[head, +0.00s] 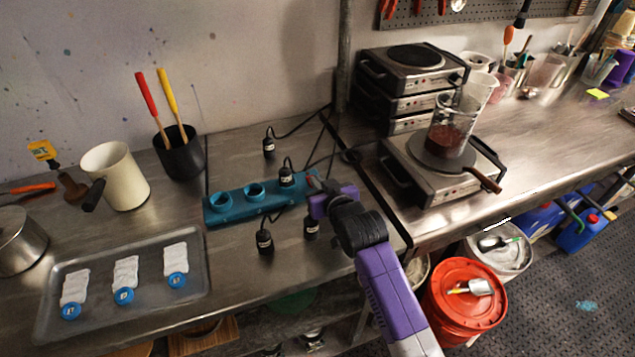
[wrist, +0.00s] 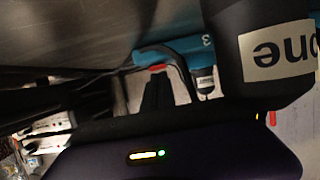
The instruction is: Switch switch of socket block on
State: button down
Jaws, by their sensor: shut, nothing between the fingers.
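The teal socket block (head: 235,212) lies on the metal bench, with two open round sockets and a black plug (head: 287,177) standing in a third. My gripper (head: 314,185) is at the block's right end, its fingers shut and empty. A small red part, which looks like the switch, shows at the block's end in the wrist view (wrist: 157,68), close beyond my dark fingers (wrist: 165,90). Whether the fingers touch it, and which way it is tipped, I cannot tell. The block (wrist: 185,48) also shows there, marked "3".
Loose black plugs lie around the block, behind it (head: 269,146) and in front (head: 265,241). A large labelled black plug (wrist: 280,50) fills the right of the wrist view. Hot plates (head: 440,185) stand to the right. A tray (head: 205,290) lies at left.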

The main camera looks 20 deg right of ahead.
jog(key=shift+f, duration=0.1)
jog(key=shift+s+f, duration=0.1)
jog(key=shift+f, duration=0.25)
jog(key=shift+r, duration=0.15)
jog(key=shift+r+p, duration=0.5)
jog(key=shift+r, duration=0.2)
jog(key=shift+r, duration=0.15)
